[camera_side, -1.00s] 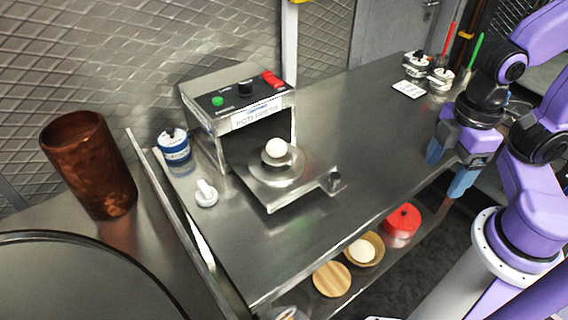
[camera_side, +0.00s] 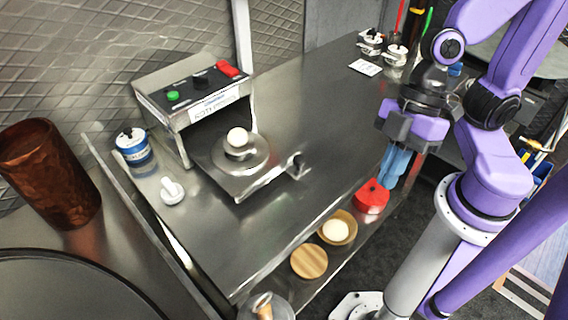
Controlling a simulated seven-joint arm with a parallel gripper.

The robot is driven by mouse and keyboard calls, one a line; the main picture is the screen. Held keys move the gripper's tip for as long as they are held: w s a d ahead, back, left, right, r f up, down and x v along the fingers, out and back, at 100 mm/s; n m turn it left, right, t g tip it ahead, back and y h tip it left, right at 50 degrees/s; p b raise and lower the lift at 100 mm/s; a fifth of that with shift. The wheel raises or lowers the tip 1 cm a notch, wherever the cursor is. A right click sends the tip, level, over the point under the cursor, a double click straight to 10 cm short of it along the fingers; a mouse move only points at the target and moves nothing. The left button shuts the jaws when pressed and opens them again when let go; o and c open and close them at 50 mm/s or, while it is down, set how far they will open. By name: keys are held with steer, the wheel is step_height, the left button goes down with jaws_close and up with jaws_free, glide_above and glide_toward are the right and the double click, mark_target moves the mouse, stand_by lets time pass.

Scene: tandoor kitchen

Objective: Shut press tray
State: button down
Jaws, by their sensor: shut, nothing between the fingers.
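The roti press (camera_side: 197,97) stands at the back left of the steel counter, with a green button, a dark knob and a red switch on top. Its press tray (camera_side: 259,183) is pulled out of the front opening, with a small handle (camera_side: 297,166) at its right front corner. A white dough ball (camera_side: 238,137) sits on the round plate (camera_side: 262,155) of the tray. My gripper (camera_side: 392,178) is shut and empty, pointing down past the counter's right front edge, well to the right of the tray and apart from it.
Small pots (camera_side: 395,55) and a white card (camera_side: 364,68) are at the far end. The counter between tray and gripper is clear.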

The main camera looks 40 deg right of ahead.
mark_target(236, 127)
steer(key=w+a+n+t+y, duration=0.1)
steer(key=w+a+t+y, duration=0.1)
steer(key=w+a+t, duration=0.4)
steer(key=shift+w+d+f+t+h, duration=0.15)
steer(key=shift+w+d+f+h, duration=0.2)
steer(key=shift+w+f, duration=1.2)
steer(key=shift+w+d+f+t+h, duration=0.15)
steer(key=shift+w+f+h, duration=0.3)
steer(key=shift+w+f, duration=1.1)
steer(key=shift+w+d+f+t+h, duration=0.1)
steer(key=shift+w+d+f+h, duration=0.3)
steer(key=shift+w+f, duration=1.15)
steer(key=w, duration=0.1)
steer(key=w+f, duration=0.1)
steer(key=shift+w+a, duration=0.1)
steer(key=shift+w, duration=0.6)
steer(key=w, duration=1.7)
steer(key=shift+w, duration=0.2)
